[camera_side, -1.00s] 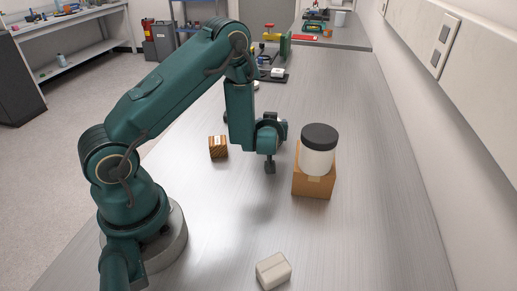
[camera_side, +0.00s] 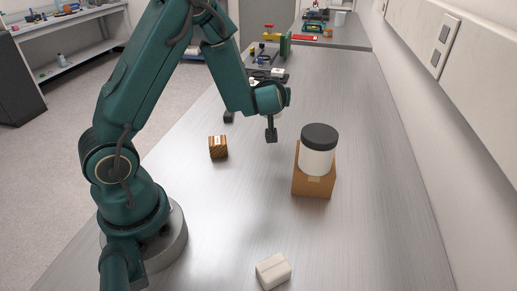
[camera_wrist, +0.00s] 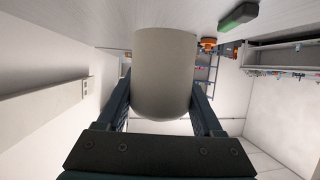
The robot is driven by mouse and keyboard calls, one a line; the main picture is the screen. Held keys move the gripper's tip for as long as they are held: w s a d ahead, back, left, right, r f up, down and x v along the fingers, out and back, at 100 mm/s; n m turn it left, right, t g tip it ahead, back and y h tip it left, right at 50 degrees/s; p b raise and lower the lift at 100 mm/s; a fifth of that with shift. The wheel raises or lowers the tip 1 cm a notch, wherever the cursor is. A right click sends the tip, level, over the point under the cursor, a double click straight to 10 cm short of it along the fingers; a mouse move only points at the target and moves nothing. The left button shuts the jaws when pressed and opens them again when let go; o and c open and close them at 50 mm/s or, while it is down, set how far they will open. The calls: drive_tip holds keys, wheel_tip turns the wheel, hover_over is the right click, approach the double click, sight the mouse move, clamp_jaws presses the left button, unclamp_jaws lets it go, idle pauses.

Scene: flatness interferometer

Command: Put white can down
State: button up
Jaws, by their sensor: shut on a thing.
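The white can (camera_wrist: 165,60) is a plain, pale cylinder in the wrist view. My gripper (camera_wrist: 162,92) is shut on it, with one finger on each side. In the side view my wrist is above the bench, left of and beyond the cardboard box, and mostly hides the can and fingers. I cannot tell how far the can is from the bench.
A white jar with a black lid (camera_side: 318,150) stands on a cardboard box (camera_side: 313,187). A brown striped block (camera_side: 218,147) and a whitish block (camera_side: 273,271) lie on the metal bench (camera_side: 375,220). Instruments (camera_side: 270,65) stand farther back. Bench around the box is clear.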

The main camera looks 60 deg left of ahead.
drive_tip(key=shift+a+r, duration=0.1)
drive_tip(key=shift+r, duration=0.35)
drive_tip(key=shift+s+a+r, duration=0.2)
drive_tip(key=shift+s+a, duration=0.05)
drive_tip(key=s+a+r+n+g, duration=0.1)
drive_tip(key=s+a+n+g, duration=0.65)
drive_tip(key=s, duration=0.65)
drive_tip(key=s+a+n+g, duration=0.7)
drive_tip(key=s+a+g, duration=0.15)
drive_tip(key=s, duration=0.55)
drive_tip(key=w+f, duration=0.2)
drive_tip(key=w, duration=0.2)
drive_tip(key=w+f, duration=0.2)
drive_tip(key=w, duration=0.1)
drive_tip(key=w+f, duration=0.3)
drive_tip(key=w, duration=0.1)
drive_tip(key=shift+w+a, duration=0.15)
drive_tip(key=shift+w, duration=0.2)
drive_tip(key=shift+f, duration=1.95)
drive_tip(key=shift+f, duration=0.15)
